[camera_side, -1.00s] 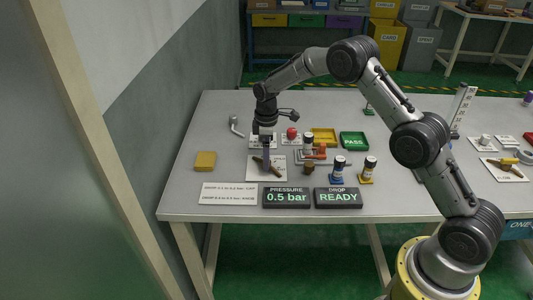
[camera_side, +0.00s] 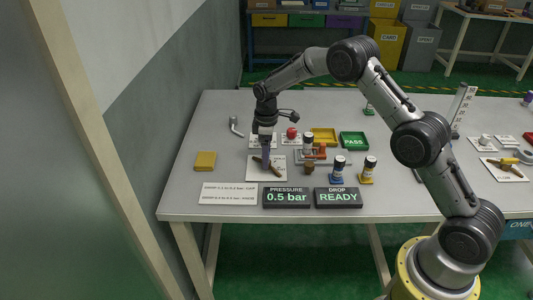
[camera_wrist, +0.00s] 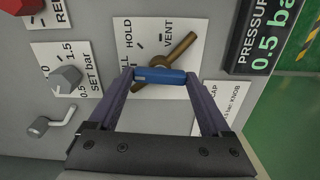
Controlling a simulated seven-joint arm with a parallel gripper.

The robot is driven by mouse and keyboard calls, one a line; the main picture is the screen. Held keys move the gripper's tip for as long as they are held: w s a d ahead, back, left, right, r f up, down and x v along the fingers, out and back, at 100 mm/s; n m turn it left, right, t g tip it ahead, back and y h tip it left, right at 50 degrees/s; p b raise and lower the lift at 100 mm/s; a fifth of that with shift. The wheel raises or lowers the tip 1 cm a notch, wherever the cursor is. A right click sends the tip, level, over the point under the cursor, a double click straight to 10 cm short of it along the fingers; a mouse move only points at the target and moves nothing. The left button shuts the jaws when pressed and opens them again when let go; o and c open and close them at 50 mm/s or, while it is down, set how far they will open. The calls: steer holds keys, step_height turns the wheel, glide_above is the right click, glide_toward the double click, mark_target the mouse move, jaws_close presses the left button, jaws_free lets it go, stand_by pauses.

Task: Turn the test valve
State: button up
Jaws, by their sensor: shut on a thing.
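The test valve is a brown lever (camera_wrist: 183,48) on a white plate marked HOLD and VENT, with another label partly hidden, in the wrist view. The plate (camera_side: 281,174) lies near the table's front left in the side view. My gripper (camera_wrist: 160,76) points down over the valve, its two purple fingers shut on a blue bar (camera_wrist: 160,75) at the lever. The bar spans the gap between the fingertips. How it joins the lever is partly hidden. The pressure display (camera_side: 286,197) reads 0.5 bar, and the drop display (camera_side: 338,198) reads READY.
A grey set knob (camera_wrist: 66,79) and a bent metal handle (camera_wrist: 52,122) sit beside the valve. A yellow block (camera_side: 205,161) is to the left. Blue-based (camera_side: 338,168) and yellow-based (camera_side: 368,169) columns stand to the right.

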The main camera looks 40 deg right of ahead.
steer(key=m, duration=0.3)
steer(key=shift+r+m, duration=0.1)
steer(key=shift+m, duration=2.3)
steer(key=shift+w, duration=0.1)
steer(key=o, duration=1.2)
steer(key=shift+c, duration=0.2)
step_height(320, 180, up, 14)
